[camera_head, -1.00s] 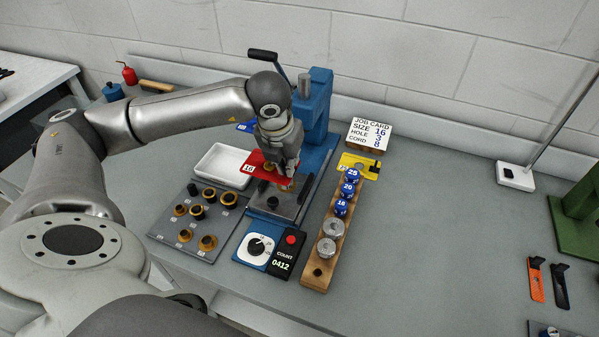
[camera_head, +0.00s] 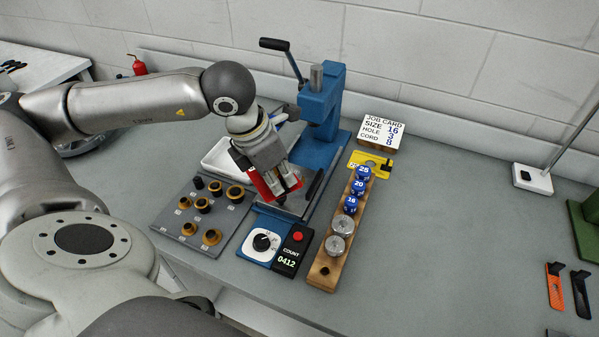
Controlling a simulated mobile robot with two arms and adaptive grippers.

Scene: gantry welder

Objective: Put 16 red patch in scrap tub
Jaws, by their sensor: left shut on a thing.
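My left gripper (camera_head: 287,190) is shut on the red patch (camera_head: 260,187), which lies partly hidden behind its fingers. The patch is held by the front of the blue press (camera_head: 317,110), between its base and the rack of brown rings. Its number cannot be read now. A white tub (camera_head: 212,158) stands just left of the gripper, partly covered by my arm and gripper. Whether this is the scrap tub is not labelled. My right gripper is out of view.
A grey plate (camera_head: 165,222) with several brown rings lies front left. The control box (camera_head: 263,242) with a count display stands in front of the press. A wooden rack (camera_head: 325,268) with blue and silver weights and a yellow card (camera_head: 368,160) are at right.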

